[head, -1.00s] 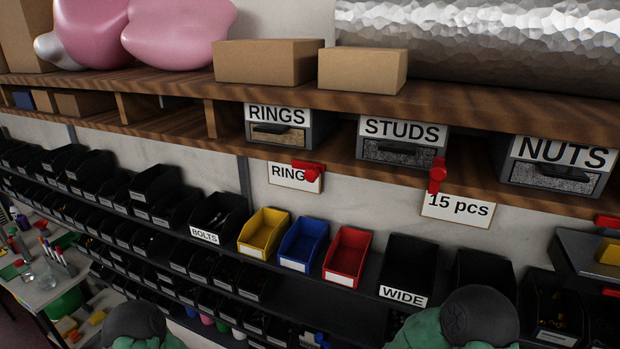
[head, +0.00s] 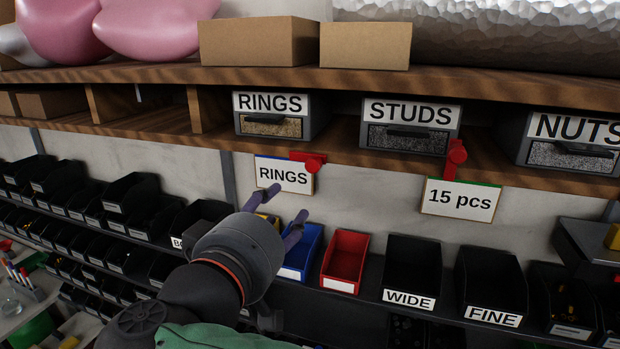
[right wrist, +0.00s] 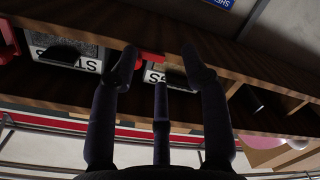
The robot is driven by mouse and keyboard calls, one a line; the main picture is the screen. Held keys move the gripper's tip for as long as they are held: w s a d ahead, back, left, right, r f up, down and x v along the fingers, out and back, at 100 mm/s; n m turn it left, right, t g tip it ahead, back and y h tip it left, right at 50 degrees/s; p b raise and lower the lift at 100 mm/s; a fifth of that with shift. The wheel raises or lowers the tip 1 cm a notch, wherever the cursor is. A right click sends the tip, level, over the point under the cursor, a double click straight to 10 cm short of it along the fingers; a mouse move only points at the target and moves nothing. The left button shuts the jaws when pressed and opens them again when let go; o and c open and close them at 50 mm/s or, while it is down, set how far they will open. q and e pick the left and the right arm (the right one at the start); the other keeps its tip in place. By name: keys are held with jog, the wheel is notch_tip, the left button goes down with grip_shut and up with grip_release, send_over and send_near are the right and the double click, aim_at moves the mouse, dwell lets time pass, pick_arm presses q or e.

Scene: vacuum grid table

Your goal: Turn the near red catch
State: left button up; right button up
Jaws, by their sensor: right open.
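One red catch (head: 312,162) sits under the shelf edge below the RINGS drawer (head: 270,115), its bar lying sideways over a RINGS card (head: 283,175). Another red catch (head: 456,156) sits by the STUDS drawer (head: 410,125), its bar pointing down. My right gripper (head: 287,203) is open and empty, below and left of the RINGS catch, fingers pointing up towards it and apart from it. My left gripper is out of view.
The wooden shelf (head: 360,82) overhangs the catches. A 15 pcs card (head: 460,198) hangs below the right catch. Blue (head: 301,252) and red (head: 346,258) bins stand close below my right gripper, with black bins to both sides.

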aim_at(312, 167)
notch_tip(312, 167, up, 4)
jog(key=s+d+m+h, duration=0.1)
jog(key=s+d+m, duration=0.1)
jog(key=shift+n+t, duration=0.3)
jog(key=shift+t, duration=0.1)
jog(key=p+x, duration=0.2)
jog(key=x, duration=0.8)
jog(key=shift+w+a, duration=0.15)
grip_shut()
